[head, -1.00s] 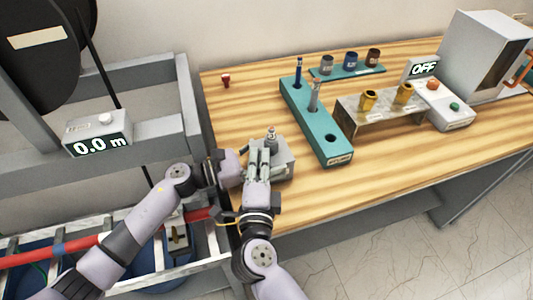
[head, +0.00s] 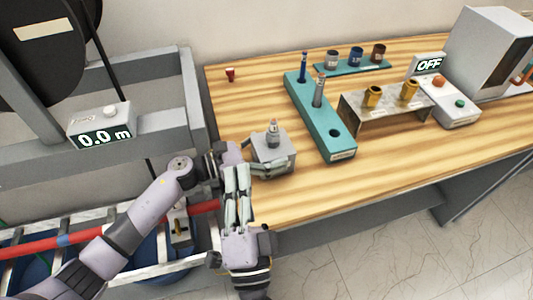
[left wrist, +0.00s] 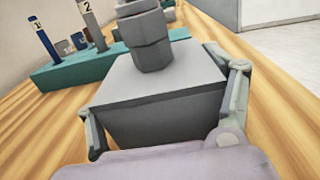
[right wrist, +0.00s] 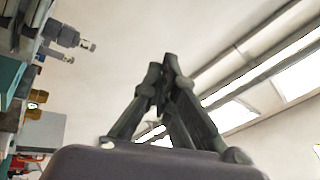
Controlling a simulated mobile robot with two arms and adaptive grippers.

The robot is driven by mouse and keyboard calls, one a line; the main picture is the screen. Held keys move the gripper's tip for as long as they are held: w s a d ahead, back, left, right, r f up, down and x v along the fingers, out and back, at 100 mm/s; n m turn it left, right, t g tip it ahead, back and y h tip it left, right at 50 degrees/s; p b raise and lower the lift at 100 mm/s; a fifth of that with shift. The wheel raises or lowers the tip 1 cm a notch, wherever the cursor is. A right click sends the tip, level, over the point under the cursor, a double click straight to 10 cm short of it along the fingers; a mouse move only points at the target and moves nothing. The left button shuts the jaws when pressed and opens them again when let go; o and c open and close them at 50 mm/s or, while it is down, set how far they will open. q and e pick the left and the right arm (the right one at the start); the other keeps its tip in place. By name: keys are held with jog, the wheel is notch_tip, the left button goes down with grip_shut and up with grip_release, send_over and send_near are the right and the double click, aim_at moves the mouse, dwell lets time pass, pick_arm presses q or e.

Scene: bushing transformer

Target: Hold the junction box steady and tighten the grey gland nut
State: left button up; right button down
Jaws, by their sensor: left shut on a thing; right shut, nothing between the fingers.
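The grey junction box (head: 282,158) sits on the wooden bench near its left front edge. The grey gland nut (head: 273,139) stands upright on its top. In the left wrist view the nut (left wrist: 150,42) is a stepped hexagonal piece on the box's top face (left wrist: 180,75). My left gripper (head: 264,161) is shut on the box, one finger on each side; both fingers (left wrist: 163,112) show in the left wrist view. My right gripper (head: 237,172) is shut and empty, left of and nearer than the box, apart from the nut. Its fingers (right wrist: 166,72) point upward.
A teal rack (head: 308,118) with two upright tools stands right of the box. Behind are a teal strip (head: 344,68) with coloured sockets, a metal stand (head: 385,113) with brass parts, and a control box reading OFF (head: 445,105). Bare bench lies at front right.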

jog(key=s+a+n+g+y, duration=0.55)
jog(key=a+n+y, duration=0.45)
jog(key=n, duration=1.1)
jog(key=n+t+h, duration=0.1)
jog(key=n+h, duration=0.9)
send_near(267, 160)
jog(key=s+a+r, duration=0.2)
jog(key=a+r, duration=0.1)
jog(key=a, duration=0.1)
jog(key=w, duration=0.7)
jog(key=w+d, duration=0.1)
jog(key=w, duration=0.3)
jog(key=shift+w+f, duration=0.15)
jog(key=shift+w+d, duration=0.15)
jog(key=shift+d, duration=0.35)
